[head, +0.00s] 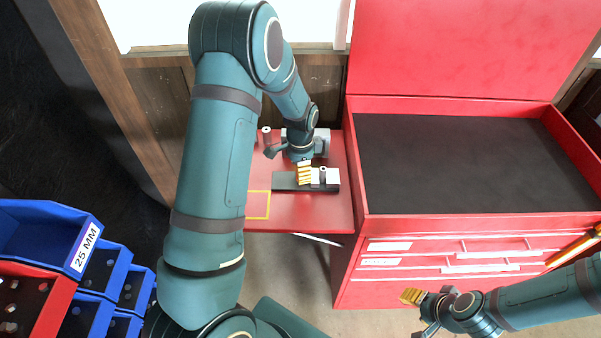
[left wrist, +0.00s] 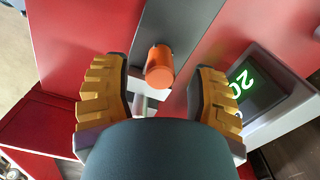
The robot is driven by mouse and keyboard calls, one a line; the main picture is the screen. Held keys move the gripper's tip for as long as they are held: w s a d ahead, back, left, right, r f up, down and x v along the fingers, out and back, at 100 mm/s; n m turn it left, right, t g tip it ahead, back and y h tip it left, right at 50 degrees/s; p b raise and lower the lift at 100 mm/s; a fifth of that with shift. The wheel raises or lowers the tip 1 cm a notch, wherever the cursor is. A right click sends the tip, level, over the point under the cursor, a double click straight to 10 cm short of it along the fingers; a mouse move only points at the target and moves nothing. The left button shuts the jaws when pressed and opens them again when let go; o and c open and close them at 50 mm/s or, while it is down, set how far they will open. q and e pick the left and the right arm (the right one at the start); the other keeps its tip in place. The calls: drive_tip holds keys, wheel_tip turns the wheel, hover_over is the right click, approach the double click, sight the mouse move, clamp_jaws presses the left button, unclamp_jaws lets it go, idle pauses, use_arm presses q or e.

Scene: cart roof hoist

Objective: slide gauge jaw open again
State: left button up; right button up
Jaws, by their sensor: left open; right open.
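In the head view, the gauge (head: 331,185) is a dark block with light metal parts on the red side shelf. My left gripper (head: 304,176) is over it and covers part of it. In the left wrist view, my left gripper (left wrist: 158,92) is open. An orange knob (left wrist: 159,67) shows between its two fingers, with a visible gap on each side. A grey bar (left wrist: 180,22) runs behind the knob. A dark display (left wrist: 258,88) with green digits, partly hidden by the right finger, is beside it. My right gripper (head: 413,298) is open and empty, low in front of the red cabinet.
The red shelf (head: 325,217) has a yellow outlined square (head: 258,204) at its left. A red tool cabinet (head: 440,225) with a black top mat (head: 460,160) stands to the right. Blue bins (head: 40,222), one labelled 25 MM, and a red tray (head: 40,305) are at lower left.

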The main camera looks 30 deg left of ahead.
sight(292, 180)
use_arm(q)
drive_tip(key=shift+f, duration=1)
clamp_jaws()
drive_tip(key=shift+s+a+b, duration=0.2)
drive_tip(key=shift+s+a, duration=0.1)
drive_tip(key=shift+a, duration=0.2)
drive_tip(key=shift+s+a+b, duration=0.15)
drive_tip(key=shift+s+a, duration=0.15)
drive_tip(key=shift+a, duration=0.2)
drive_tip(key=shift+s+a, duration=0.1)
drive_tip(key=shift+a, duration=0.1)
unclamp_jaws()
drive_tip(key=shift+d, duration=0.1)
